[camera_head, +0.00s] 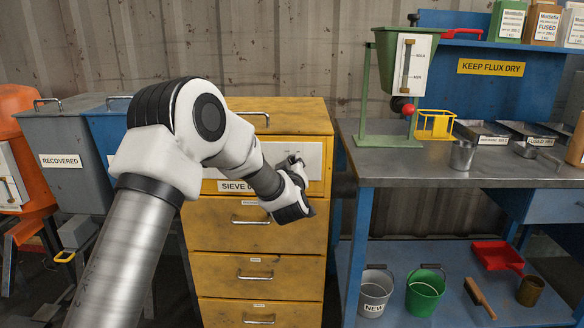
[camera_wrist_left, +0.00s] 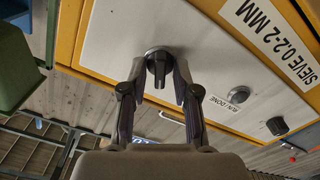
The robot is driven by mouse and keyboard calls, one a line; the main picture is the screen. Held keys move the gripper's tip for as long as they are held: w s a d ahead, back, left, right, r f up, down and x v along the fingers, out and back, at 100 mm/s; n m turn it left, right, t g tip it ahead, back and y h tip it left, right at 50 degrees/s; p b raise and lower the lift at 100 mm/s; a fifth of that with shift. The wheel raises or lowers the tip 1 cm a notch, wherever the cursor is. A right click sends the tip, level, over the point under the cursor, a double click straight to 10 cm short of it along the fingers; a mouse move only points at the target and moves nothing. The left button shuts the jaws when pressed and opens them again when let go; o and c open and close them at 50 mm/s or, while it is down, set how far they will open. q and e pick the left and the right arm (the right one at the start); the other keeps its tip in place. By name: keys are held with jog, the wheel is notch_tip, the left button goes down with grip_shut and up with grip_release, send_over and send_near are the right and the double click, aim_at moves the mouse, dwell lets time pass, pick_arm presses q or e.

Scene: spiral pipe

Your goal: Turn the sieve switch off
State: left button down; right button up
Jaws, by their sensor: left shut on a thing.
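A black rotary switch knob (camera_wrist_left: 158,70) on a round grey base sits on the white panel. My left gripper (camera_wrist_left: 159,84) is shut on this knob, one finger on each side of it. In the head view my left gripper (camera_head: 294,166) is at the panel's right part and hides the knob. A second black knob (camera_wrist_left: 277,126) and a small round light (camera_wrist_left: 238,95) marked "RUN DONE" are on the same panel. My right gripper is not in view.
Several yellow drawers (camera_head: 255,275) with handles are below the panel. A metal workbench (camera_head: 400,168) stands to the right with a green hopper stand (camera_head: 402,60). Grey (camera_head: 65,130) and blue bins stand to the left, partly behind my left arm.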

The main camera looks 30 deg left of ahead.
pick_arm(q)
jog(key=shift+n, duration=0.3)
jog(key=c, duration=1.2)
grip_release()
jog(key=shift+s, duration=0.1)
jog(key=v, duration=1.2)
jog(key=shift+a, duration=0.1)
jog(key=shift+f, duration=0.15)
